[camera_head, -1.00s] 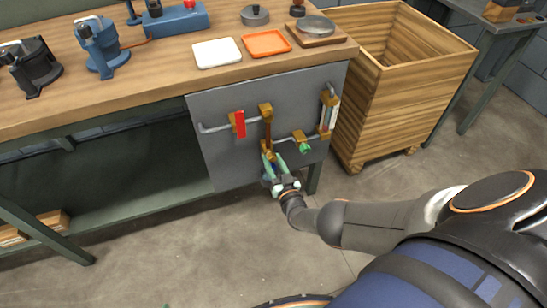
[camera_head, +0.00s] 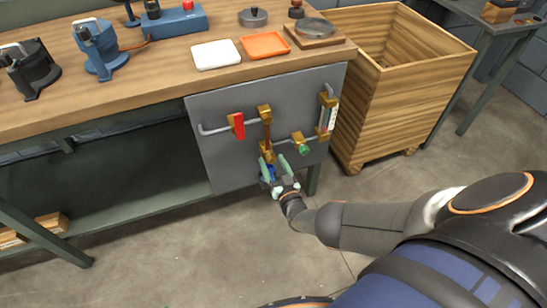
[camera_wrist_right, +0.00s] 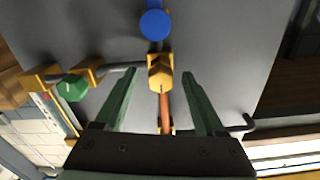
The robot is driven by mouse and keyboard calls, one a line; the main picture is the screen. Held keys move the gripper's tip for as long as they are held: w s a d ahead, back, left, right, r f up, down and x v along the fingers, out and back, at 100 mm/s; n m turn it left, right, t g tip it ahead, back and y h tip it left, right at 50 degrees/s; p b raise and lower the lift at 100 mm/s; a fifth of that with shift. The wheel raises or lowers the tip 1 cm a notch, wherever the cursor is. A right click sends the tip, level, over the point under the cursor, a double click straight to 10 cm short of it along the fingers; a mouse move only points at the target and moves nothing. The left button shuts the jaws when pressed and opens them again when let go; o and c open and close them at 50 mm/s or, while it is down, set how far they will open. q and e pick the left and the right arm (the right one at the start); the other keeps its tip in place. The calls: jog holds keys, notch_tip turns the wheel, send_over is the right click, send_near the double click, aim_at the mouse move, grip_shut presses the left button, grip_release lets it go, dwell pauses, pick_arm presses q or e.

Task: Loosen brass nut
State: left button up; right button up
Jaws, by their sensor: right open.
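The brass nut (camera_wrist_right: 160,72) sits at the end of a short copper pipe (camera_wrist_right: 165,110) on the grey panel (camera_head: 220,165). In the head view the brass fitting (camera_head: 266,147) shows at the lower end of this pipe, partly hidden by my gripper. My right gripper (camera_head: 272,158) is at the panel's lower part, fingers pointing at the fitting. In the right wrist view my right gripper (camera_wrist_right: 160,75) is open, one green finger on each side of the nut with clear gaps. I cannot tell how far the fingertips stand from it in depth. My left gripper is not in view.
A blue round knob (camera_wrist_right: 155,24) lies just beyond the nut. A green knob (camera_head: 304,149), a red handle (camera_head: 239,124) and a glass gauge (camera_head: 328,115) are on the panel. A wooden crate (camera_head: 400,110) stands to the right. The workbench (camera_head: 120,85) is above.

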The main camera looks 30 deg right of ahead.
jog(key=shift+s, duration=0.1)
jog(key=shift+s+a+p, duration=0.1)
jog(key=shift+s+p, duration=0.2)
jog(key=p+v, duration=0.4)
jog(key=v, duration=0.7)
jog(key=shift+s+p, duration=0.35)
jog(key=shift+a, duration=0.15)
